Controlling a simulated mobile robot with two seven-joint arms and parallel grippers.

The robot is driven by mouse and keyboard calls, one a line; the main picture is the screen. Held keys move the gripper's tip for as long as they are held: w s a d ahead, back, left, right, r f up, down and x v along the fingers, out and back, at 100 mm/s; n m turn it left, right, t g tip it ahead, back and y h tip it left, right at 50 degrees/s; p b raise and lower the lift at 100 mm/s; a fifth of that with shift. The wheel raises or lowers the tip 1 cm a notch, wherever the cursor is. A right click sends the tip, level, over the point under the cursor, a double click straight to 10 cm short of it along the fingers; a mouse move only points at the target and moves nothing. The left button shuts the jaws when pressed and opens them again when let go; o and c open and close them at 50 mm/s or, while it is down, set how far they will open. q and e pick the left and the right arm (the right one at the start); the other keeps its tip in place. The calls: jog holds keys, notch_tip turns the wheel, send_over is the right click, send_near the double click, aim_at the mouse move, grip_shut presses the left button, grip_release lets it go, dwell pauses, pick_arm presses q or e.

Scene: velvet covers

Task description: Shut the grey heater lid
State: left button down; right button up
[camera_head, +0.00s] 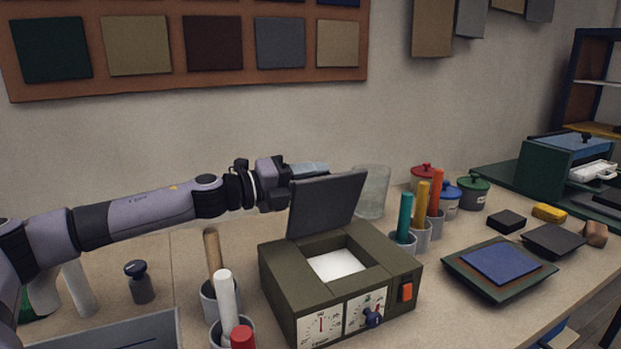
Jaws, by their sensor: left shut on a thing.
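The heater (340,283) is an olive-green box with two white dials, a dark knob and an orange switch on its front. Its grey lid (326,204) stands open, raised near upright and leaning slightly back from the rear of the box. A white surface (337,265) shows inside the opening. My left gripper (304,172) reaches in from the left at the lid's upper left edge and is shut on the lid; its fingertips are partly hidden there. My right gripper is not in view.
Cups with coloured sticks (404,236) stand close to the heater's right; more cups (222,300) stand at its left. A clear glass jar (371,192) is behind the lid. A green tray with a blue pad (500,264) lies to the right. Lidded pots (473,192) stand behind.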

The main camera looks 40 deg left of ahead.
pick_arm(q)
jog(key=c, duration=0.8)
grip_release()
jog(key=shift+s+a, duration=0.1)
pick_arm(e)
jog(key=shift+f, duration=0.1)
pick_arm(q)
jog(key=shift+s+a+f+b, duration=0.1)
jog(key=shift+s+f+b, duration=0.1)
jog(key=shift+b, duration=0.2)
jog(key=b+v, duration=0.3)
jog(key=b, duration=0.1)
jog(key=shift+s+a+f, duration=0.15)
jog(key=shift+s, duration=0.05)
jog(key=b+v, duration=0.3)
jog(key=shift+r, duration=0.35)
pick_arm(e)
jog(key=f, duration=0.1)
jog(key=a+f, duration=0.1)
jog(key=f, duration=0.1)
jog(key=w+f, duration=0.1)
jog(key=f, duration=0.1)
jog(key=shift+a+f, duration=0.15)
pick_arm(q)
jog(key=shift+r, duration=0.1)
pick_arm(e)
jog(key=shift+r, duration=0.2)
